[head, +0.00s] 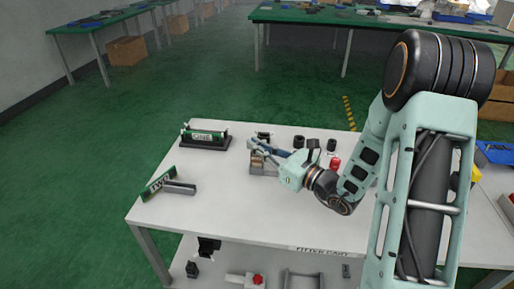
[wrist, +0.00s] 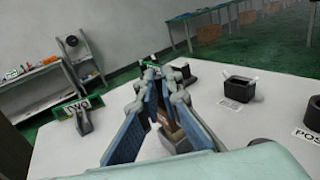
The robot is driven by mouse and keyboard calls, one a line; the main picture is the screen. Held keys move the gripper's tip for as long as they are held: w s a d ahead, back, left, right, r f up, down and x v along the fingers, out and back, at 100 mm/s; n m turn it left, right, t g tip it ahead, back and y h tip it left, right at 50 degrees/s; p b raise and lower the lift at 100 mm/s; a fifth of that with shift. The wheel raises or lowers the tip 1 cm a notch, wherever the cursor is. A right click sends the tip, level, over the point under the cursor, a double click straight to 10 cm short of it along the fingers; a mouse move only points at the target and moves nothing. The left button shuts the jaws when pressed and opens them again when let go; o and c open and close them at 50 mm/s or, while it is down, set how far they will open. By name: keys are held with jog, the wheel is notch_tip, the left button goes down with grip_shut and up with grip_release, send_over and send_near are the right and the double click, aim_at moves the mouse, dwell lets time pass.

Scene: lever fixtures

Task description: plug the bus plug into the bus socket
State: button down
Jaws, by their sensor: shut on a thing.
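My gripper (head: 257,149) is at the middle of the white table, its blue-padded fingers closed around a small brown piece (head: 257,159), which looks like the bus plug. In the wrist view the gripper (wrist: 160,108) shows the brown piece (wrist: 164,120) partly hidden between the pads. A grey block (head: 263,169) sits just below the piece on the table, and it also shows between the fingers in the wrist view (wrist: 176,138). I cannot tell whether this block is the bus socket, or whether the piece touches it.
A holder marked ONE (head: 203,136) stands at the back left. Black cylinders (head: 299,141) and a red item (head: 335,163) stand right of the gripper. The front left tabletop is clear.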

notch_tip(320, 180, up, 3)
jog(key=shift+f+p, duration=0.2)
jog(key=shift+p, duration=0.6)
jog(key=s+a+r+p, duration=0.3)
jog(key=s+r+p, duration=0.6)
jog(key=s+p, duration=0.85)
jog(key=shift+n+g+y, duration=0.4)
jog(key=shift+g, duration=0.1)
jog(key=w+f, duration=0.1)
jog(key=w, duration=0.5)
jog(key=w+d+f+b, duration=0.1)
jog(key=w+f, duration=0.1)
jog(key=w, duration=0.4)
jog(key=w+d+f+b, duration=0.1)
jog(key=w+f, duration=0.1)
jog(key=w, duration=0.4)
jog(key=shift+d+f, duration=0.1)
jog(key=shift+f, duration=0.1)
jog(key=w+d+r+b, duration=0.1)
jog(key=w+d+b, duration=0.1)
jog(key=w, duration=0.5)
jog(key=w+d+r+t+b, duration=0.1)
jog(key=w+b, duration=0.1)
jog(key=w, duration=0.5)
jog(key=shift+w+d+r+m+h+b, duration=0.15)
jog(key=shift+d+r+m+h+b, duration=0.15)
jog(key=shift+d+r+m+h, duration=0.1)
